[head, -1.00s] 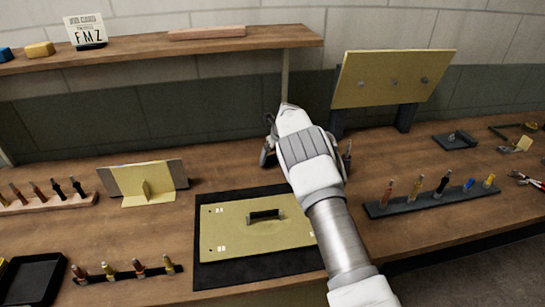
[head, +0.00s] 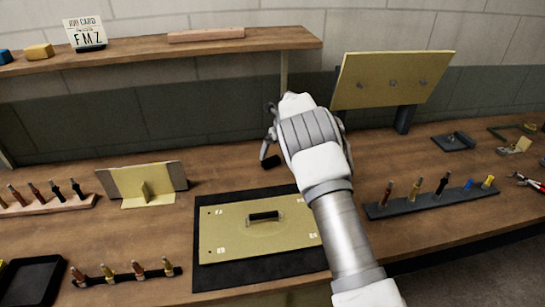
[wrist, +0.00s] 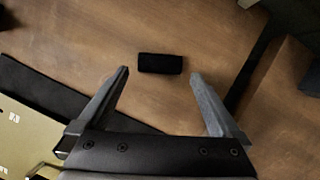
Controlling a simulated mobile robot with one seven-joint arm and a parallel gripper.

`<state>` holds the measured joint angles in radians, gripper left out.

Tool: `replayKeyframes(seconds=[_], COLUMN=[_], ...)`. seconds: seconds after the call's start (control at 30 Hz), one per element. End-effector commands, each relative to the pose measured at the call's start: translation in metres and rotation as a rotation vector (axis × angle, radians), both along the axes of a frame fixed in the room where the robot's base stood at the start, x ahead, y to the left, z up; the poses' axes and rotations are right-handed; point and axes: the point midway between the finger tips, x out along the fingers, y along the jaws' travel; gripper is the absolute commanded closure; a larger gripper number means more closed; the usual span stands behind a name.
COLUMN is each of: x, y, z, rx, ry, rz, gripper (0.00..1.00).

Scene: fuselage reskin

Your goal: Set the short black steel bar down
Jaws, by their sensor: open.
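The short black steel bar (wrist: 160,63) lies flat on the bare wooden bench in the wrist view. In the head view it shows as a small dark block (head: 271,162) behind the black mat. My gripper (wrist: 160,74) is open, with one finger to each side of the bar's near edge in the picture. Clear gaps show between the bar and both fingers, and nothing is held. In the head view my wrist hides most of the gripper.
A yellow panel with a black handle (head: 263,216) lies on the black mat (head: 215,275). An upright yellow panel on dark posts (head: 392,80) stands behind right. A dark rack of tools (head: 430,201) is at right. A wooden shelf (head: 240,42) runs along the back.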

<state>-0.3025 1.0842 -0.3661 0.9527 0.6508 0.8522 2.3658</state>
Motion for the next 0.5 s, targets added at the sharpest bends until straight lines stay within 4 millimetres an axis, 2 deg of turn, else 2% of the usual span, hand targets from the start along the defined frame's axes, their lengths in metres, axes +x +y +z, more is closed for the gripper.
replayKeyframes(seconds=[0.1,0.23,0.5], x=[-0.008,-0.015,-0.022], y=[-0.005,-0.010,-0.015], z=[0.023,0.043,0.064], rx=[0.001,0.000,0.000], ry=[-0.001,-0.002,0.000], rz=[-0.001,0.001,0.001], gripper=[0.00,0.00,0.00])
